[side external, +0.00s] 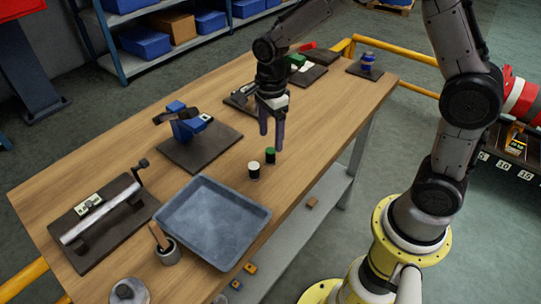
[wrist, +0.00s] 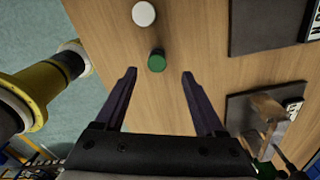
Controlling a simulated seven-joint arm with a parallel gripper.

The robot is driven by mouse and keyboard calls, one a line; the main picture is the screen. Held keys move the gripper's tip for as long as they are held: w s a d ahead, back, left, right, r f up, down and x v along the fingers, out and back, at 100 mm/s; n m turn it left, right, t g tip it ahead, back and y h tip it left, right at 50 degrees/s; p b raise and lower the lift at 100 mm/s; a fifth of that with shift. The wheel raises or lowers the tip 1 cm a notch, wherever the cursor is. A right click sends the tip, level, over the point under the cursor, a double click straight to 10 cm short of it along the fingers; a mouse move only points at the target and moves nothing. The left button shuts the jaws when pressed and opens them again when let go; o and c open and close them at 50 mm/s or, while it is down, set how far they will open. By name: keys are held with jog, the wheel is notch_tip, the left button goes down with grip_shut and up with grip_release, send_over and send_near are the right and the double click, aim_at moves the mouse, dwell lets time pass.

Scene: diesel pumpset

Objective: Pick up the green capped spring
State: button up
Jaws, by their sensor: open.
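The green capped spring (side external: 270,156) stands upright on the wooden table, near its front edge. In the wrist view its green cap (wrist: 157,61) shows from above, between and a little beyond my fingertips. A white capped piece (side external: 254,169) stands beside it, to its left in the side view; it also shows in the wrist view (wrist: 144,14). My gripper (side external: 271,142) points down just above and behind the green capped spring. Its two fingers are apart with nothing between them. In the wrist view the open fingers (wrist: 159,75) straddle bare wood.
A grey tray (side external: 258,214) lies to the left of the two capped pieces. A blue vise-like fixture (side external: 187,125) stands on a dark mat behind. More dark mats with parts lie at the far end. Wood right of the green cap is clear.

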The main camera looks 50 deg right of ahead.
aim_at(271, 150)
jog(key=shift+s+a+f, duration=0.1)
jog(key=shift+a+f, duration=0.05)
jog(key=shift+f, duration=1.25)
jog(key=shift+s+a+f, duration=0.1)
jog(key=shift+a+f, duration=0.05)
jog(key=shift+f, duration=1.25)
grip_shut()
